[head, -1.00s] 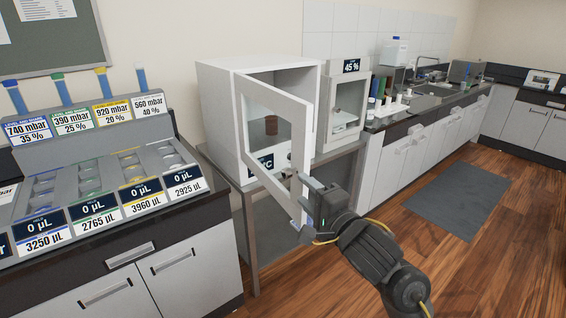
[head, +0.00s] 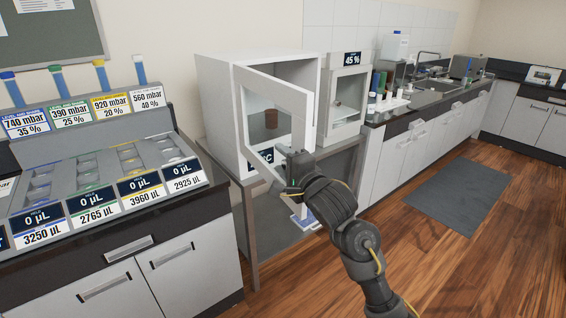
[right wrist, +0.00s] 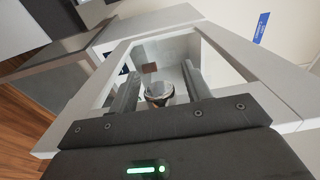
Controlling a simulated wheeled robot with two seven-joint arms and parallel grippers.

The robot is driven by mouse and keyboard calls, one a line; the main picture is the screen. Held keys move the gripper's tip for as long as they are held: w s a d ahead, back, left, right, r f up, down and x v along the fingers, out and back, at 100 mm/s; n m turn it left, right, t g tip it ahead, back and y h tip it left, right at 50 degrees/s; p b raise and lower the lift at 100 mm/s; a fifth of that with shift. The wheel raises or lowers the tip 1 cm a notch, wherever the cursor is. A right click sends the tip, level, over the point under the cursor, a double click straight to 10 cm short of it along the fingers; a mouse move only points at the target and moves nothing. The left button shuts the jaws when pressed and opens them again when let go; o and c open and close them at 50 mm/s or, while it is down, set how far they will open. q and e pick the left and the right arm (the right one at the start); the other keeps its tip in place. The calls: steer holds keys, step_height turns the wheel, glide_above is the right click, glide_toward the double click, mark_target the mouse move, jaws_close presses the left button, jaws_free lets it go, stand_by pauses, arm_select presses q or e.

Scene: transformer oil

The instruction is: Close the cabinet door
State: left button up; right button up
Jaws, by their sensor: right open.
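The white cabinet (head: 215,110) stands on a grey-framed table. Its glass-paned door (head: 275,84) is hinged at the left and stands partly open toward me. A small brown container (head: 271,119) shows through the glass. My right gripper (head: 289,160) is at the lower right part of the door, near its free edge. My left gripper is not in view.
A second, smaller white cabinet (head: 346,100) with a 45 % label stands just right. A dispenser counter (head: 110,185) with labelled displays is at the left. A counter with bottles and a sink runs along the right wall. The wood floor and grey mat (head: 462,195) are clear.

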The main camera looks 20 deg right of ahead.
steer(key=shift+c, duration=0.2)
jaws_close()
